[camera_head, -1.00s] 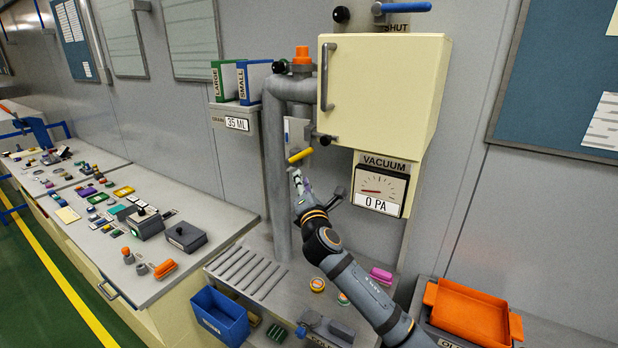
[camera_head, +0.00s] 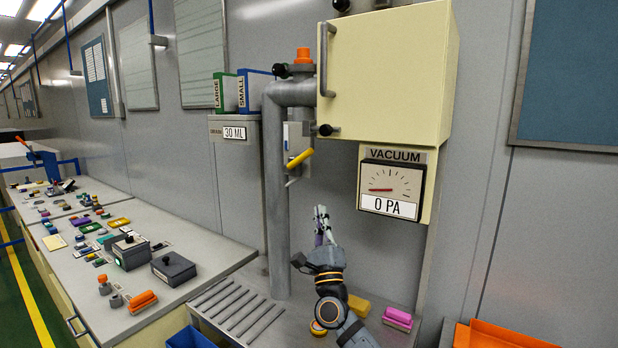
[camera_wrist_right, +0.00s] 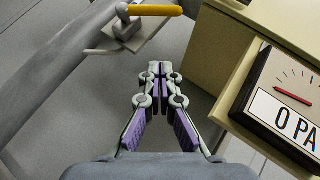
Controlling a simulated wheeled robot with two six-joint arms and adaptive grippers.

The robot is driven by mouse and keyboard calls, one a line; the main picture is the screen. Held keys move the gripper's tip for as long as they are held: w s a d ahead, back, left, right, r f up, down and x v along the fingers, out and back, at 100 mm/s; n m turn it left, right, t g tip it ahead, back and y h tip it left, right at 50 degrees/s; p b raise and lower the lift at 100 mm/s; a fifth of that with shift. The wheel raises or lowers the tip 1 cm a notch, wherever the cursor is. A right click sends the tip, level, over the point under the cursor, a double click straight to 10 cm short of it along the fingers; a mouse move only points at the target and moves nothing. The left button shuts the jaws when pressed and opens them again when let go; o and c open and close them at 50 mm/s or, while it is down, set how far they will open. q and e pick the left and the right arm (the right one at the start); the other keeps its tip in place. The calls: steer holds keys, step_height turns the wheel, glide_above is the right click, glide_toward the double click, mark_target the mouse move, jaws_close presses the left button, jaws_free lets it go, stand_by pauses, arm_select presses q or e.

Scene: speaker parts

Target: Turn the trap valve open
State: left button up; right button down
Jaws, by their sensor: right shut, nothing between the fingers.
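The likely trap valve is a small fitting with a yellow handle (camera_head: 300,158) on a grey plate beside the vertical grey pipe (camera_head: 277,200), below the cream cabinet. In the head view the handle slants, its right end higher. The yellow handle (camera_wrist_right: 152,10) also shows at the top of the right wrist view, with a bare grey lever below it. My right gripper (camera_head: 320,212) is below the handle, apart from it, pointing up. In the wrist view the right fingertips (camera_wrist_right: 158,68) are together with nothing between them. My left gripper is not in view.
The cream cabinet (camera_head: 385,70) overhangs at the upper right. A vacuum gauge (camera_head: 391,188) below it reads 0 PA. A grey tank (camera_head: 236,180) left of the pipe shows 30 ML. Yellow and pink blocks (camera_head: 397,318) lie near my right arm.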

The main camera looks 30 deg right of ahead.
mark_target(298, 160)
steer(key=a+p+x, duration=0.1)
steer(key=x, duration=0.3)
steer(key=r+p+x, duration=0.1)
steer(key=p+x, duration=0.1)
steer(key=x, duration=0.2)
steer(key=a+p+x, duration=0.1)
steer(key=x, duration=0.3)
steer(key=shift+w+a+r+p, duration=0.1)
steer(key=shift+a+r+p, duration=0.1)
steer(key=shift+r+p, duration=0.15)
steer(key=shift+w, duration=0.1)
